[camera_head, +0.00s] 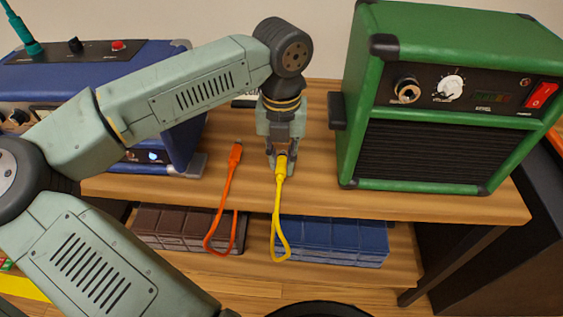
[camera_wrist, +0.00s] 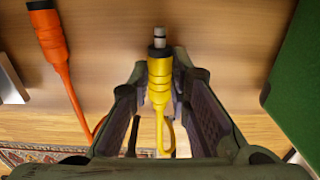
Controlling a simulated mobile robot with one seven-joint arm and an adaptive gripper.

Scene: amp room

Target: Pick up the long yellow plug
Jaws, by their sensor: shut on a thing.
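The long yellow plug (camera_head: 282,168) is between the fingers of my gripper (camera_head: 281,160), over the front part of the wooden tabletop. Its yellow cable loop hangs down past the table's front edge. In the wrist view, the yellow plug (camera_wrist: 159,78) shows its metal tip pointing away from me, and my gripper (camera_wrist: 157,85) has a finger on each side of its body. My gripper is shut on it. I cannot tell whether the plug touches the tabletop.
An orange plug (camera_head: 235,157) lies on the table (camera_head: 400,205) just left, its cable also over the edge. A green amp (camera_head: 440,100) stands right, a blue amp (camera_head: 185,145) left. A lower shelf holds a blue case (camera_head: 335,240) and a brown case (camera_head: 170,228).

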